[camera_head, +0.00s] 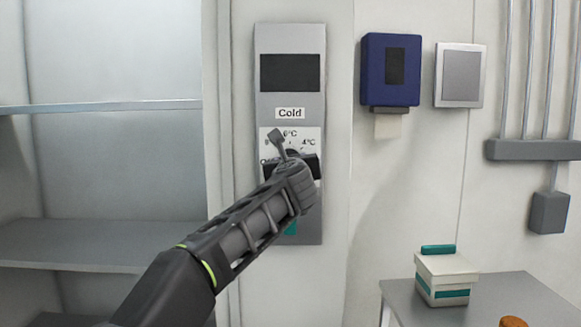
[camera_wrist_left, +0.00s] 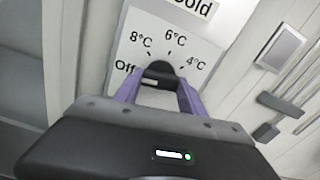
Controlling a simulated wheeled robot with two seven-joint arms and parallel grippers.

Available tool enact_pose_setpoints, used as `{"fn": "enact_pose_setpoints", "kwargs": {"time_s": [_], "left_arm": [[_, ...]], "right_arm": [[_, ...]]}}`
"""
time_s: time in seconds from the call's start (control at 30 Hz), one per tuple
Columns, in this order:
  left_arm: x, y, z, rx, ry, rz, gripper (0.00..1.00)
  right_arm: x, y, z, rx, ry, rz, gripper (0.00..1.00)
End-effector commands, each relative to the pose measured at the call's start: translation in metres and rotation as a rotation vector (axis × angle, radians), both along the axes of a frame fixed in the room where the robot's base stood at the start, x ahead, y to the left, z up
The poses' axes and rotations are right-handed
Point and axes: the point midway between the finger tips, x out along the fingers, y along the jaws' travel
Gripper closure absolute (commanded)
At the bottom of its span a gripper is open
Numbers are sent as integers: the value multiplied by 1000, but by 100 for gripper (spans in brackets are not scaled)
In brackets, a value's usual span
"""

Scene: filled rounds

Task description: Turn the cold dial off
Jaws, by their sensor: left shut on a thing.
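The cold dial (camera_wrist_left: 159,70) is a dark knob on a white scale plate (camera_wrist_left: 140,35) marked Off, 8°C, 6°C and 4°C. The plate sits on a grey wall panel (camera_head: 290,96) under a "Cold" label (camera_head: 290,113). My left gripper (camera_wrist_left: 158,92) is shut on the dial, with one purple finger on each side of it. In the head view my left gripper (camera_head: 290,160) and wrist cover most of the dial. A small pale mark shows on the knob, but I cannot tell which setting it points to. My right gripper is not in view.
A blue dispenser (camera_head: 376,85) and a grey square plate (camera_head: 460,75) are on the wall to the right. Grey shelves (camera_head: 100,243) stand at the left. A white and teal box (camera_head: 446,272) and an orange thing (camera_head: 514,321) are on a grey table (camera_head: 530,295) at the lower right.

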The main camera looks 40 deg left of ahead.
Motion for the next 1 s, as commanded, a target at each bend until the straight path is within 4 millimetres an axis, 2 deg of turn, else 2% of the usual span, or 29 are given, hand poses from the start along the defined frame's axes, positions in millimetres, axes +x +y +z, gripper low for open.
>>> {"fn": "enact_pose_setpoints", "kwargs": {"time_s": [0.5, 0.53, 0.77, 1.0], "left_arm": [[1, 0, -2, -23, -14, -1, 93], [1, 0, -2, -23, -14, -1, 50], [0, 0, -1, -22, -14, 0, 31], [0, 0, 0, -21, -14, 0, 31]], "right_arm": [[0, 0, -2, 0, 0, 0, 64], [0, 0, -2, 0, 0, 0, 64], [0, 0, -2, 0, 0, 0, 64], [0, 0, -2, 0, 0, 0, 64]]}}
